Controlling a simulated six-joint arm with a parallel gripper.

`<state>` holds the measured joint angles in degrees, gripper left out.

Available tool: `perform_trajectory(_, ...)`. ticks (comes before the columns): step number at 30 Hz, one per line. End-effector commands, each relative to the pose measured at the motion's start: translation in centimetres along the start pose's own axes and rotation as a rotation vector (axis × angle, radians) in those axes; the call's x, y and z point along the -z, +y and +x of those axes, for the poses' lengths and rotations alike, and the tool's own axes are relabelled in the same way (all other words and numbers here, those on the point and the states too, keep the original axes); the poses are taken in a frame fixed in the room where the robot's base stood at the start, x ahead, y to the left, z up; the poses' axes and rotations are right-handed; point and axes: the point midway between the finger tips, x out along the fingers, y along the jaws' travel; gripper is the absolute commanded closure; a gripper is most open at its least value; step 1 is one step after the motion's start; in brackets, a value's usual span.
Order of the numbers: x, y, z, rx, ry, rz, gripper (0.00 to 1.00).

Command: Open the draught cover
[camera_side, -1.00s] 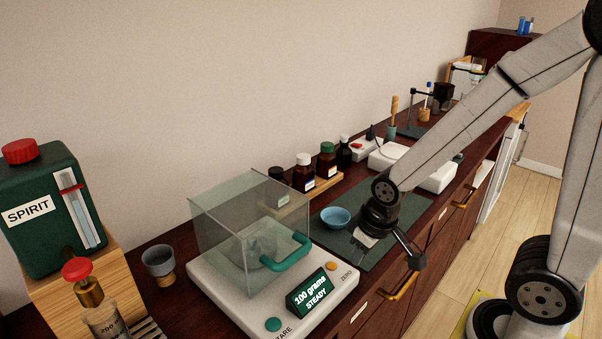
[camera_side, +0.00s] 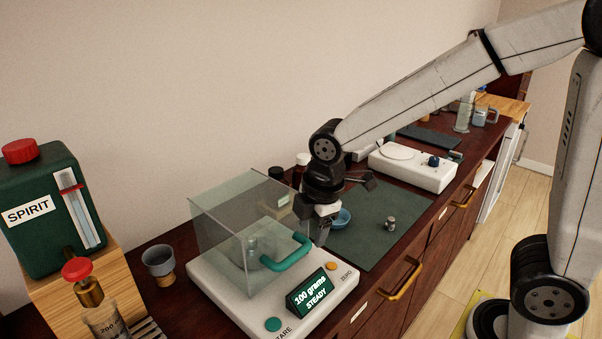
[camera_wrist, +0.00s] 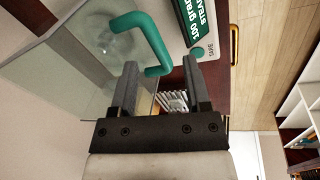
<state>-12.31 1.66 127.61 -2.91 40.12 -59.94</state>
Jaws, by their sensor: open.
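The draught cover (camera_side: 222,218) is a clear box standing shut over the white balance (camera_side: 225,290). Its green handle (camera_side: 287,254) sticks out from the side near the display. In the wrist view the handle (camera_wrist: 150,42) reaches down between my two fingers, with its lower end close to the fingertips. My gripper (camera_side: 320,238) is open and empty, just right of the handle in the side view; the wrist view shows its fingertips (camera_wrist: 160,70) apart. A small metal weight (camera_side: 252,243) shows dimly inside the cover. The display (camera_side: 311,293) reads 100 grams STEADY.
A blue bowl (camera_side: 341,218) and a small metal weight (camera_side: 391,223) are on the dark green mat (camera_side: 372,245). A grey cup (camera_side: 158,261) and the green spirit container (camera_side: 35,215) stand left of the balance. A white device (camera_side: 425,172) is behind.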

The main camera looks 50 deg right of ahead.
Motion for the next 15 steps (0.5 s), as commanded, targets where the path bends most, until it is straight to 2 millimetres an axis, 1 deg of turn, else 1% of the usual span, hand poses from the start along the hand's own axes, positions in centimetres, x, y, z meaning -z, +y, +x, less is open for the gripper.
perform_trajectory(1, 0.6, 0.2, -0.4, 0.000, -0.001, -0.070, 0.39)
perform_trajectory(3, 1.2, 0.4, -0.9, 0.003, -0.003, -0.153, 0.39)
perform_trajectory(6, 1.7, 0.6, -1.4, 0.005, -0.005, -0.237, 0.39)
perform_trajectory(9, 2.0, 0.7, -1.6, 0.007, -0.006, -0.282, 0.39)
perform_trajectory(15, 2.1, 0.7, -1.7, 0.007, -0.006, -0.294, 0.39)
